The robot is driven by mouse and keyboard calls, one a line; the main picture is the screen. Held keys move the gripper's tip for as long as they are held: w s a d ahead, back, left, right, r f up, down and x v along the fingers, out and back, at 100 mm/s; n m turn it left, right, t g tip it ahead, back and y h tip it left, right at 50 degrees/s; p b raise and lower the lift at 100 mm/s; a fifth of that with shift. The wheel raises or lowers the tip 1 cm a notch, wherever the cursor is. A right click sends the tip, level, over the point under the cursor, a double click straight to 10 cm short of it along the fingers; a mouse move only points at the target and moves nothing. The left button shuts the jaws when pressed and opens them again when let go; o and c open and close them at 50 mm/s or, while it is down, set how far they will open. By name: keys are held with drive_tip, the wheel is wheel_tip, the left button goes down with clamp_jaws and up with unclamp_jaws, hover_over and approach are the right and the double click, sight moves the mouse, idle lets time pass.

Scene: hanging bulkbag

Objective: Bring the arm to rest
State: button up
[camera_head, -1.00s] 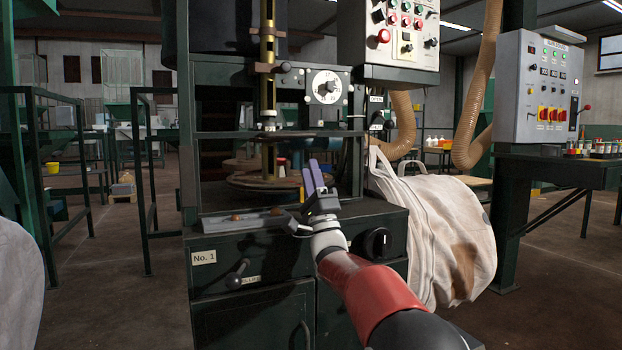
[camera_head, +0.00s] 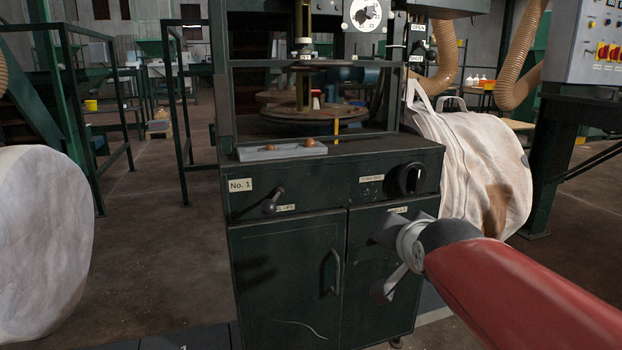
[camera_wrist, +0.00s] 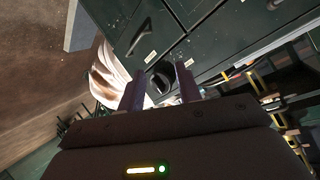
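My arm reaches in from the right in the head view, with its wrist in front of the right cabinet door of the dark green machine (camera_head: 290,260). In the wrist view my gripper (camera_wrist: 160,82) has two purple fingers standing apart, with nothing between them. Behind the gap shows the black round knob (camera_wrist: 160,78) of the machine front, which also shows in the head view (camera_head: 410,178). The white bulk bag (camera_head: 470,150) with a brown stain hangs right of the machine, behind my arm.
Another pale bag (camera_head: 40,240) stands at the left edge. A grey tray (camera_head: 250,154) with brown lumps lies on the machine top. A lever (camera_head: 270,203) and door handle (camera_head: 335,270) stick out in front. A control box (camera_head: 590,45) is at right. Floor is open at left.

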drive_tip(key=s+f+n+g, duration=0.3)
drive_tip(key=s+f, duration=0.4)
drive_tip(key=s, duration=0.3)
drive_tip(key=s+f+n+g, duration=0.25)
drive_tip(key=s+f, duration=0.35)
drive_tip(key=s, duration=0.3)
wheel_tip(320, 180, up, 11)
drive_tip(key=s+g+p, duration=0.1)
drive_tip(key=p, duration=1.1)
drive_tip(key=shift+s+d+r+p, duration=0.15)
drive_tip(key=shift+s+d+p, duration=0.15)
drive_tip(key=shift+s, duration=0.1)
drive_tip(key=shift+g, duration=0.25)
